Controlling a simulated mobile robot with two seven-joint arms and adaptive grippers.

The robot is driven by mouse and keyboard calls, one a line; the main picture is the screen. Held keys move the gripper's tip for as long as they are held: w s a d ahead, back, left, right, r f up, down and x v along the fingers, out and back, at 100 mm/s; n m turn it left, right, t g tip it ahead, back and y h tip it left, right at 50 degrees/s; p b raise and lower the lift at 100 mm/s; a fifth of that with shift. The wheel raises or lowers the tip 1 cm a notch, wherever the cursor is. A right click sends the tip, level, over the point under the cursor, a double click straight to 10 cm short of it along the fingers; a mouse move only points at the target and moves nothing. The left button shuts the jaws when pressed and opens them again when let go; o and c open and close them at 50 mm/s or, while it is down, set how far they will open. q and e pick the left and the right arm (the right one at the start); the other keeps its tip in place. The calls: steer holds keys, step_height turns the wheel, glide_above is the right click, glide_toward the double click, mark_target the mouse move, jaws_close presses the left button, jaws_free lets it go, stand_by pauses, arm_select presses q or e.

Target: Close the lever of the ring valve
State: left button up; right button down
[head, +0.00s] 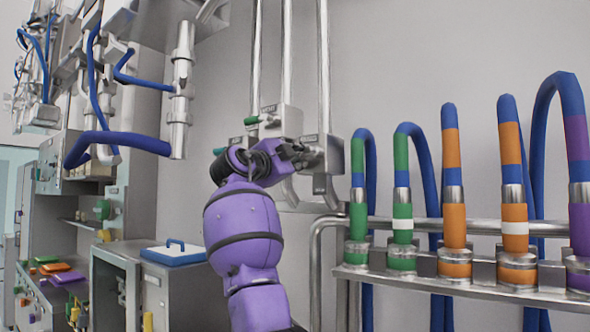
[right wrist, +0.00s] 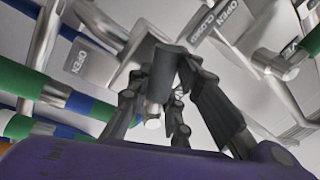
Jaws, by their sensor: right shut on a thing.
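Grey valve housings (head: 280,122) sit on vertical metal pipes on the wall, and one housing carries a green-tipped lever (head: 251,120). My right gripper (head: 292,152) is at the housings, at the end of my purple arm. The fingers hide most of this lever. Plates marked OPEN and CLOSED (right wrist: 205,25) lie behind the fingers. I cannot read which valve is the ring valve. My left gripper is not in view.
A rack (head: 440,283) with several green, orange and purple banded hose ends and blue hoses stands at the right, close to my right arm. A cabinet (head: 165,285) with a blue-edged lid (head: 172,254) stands at the left. Blue hoses (head: 118,139) hang at the upper left.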

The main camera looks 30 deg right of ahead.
steer(key=m, duration=0.2)
steer(key=r+m, duration=0.1)
steer(key=shift+w+a+m+g+h, duration=0.1)
steer(key=shift+w+m+g+h, duration=0.2)
steer(key=shift+m+g, duration=0.1)
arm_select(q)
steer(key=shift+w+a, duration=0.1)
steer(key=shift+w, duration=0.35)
arm_select(e)
steer(key=shift+r+m, duration=0.3)
steer(key=shift+m, duration=0.8)
steer(key=shift+g, duration=0.3)
steer(key=c, duration=1.8)
jaws_free()
steer(key=shift+s, duration=0.1)
steer(key=shift+o, duration=1.1)
steer(key=shift+r, duration=0.1)
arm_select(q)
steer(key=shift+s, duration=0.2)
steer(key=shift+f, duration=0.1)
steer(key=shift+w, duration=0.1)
arm_select(e)
steer(key=v, duration=1.2)
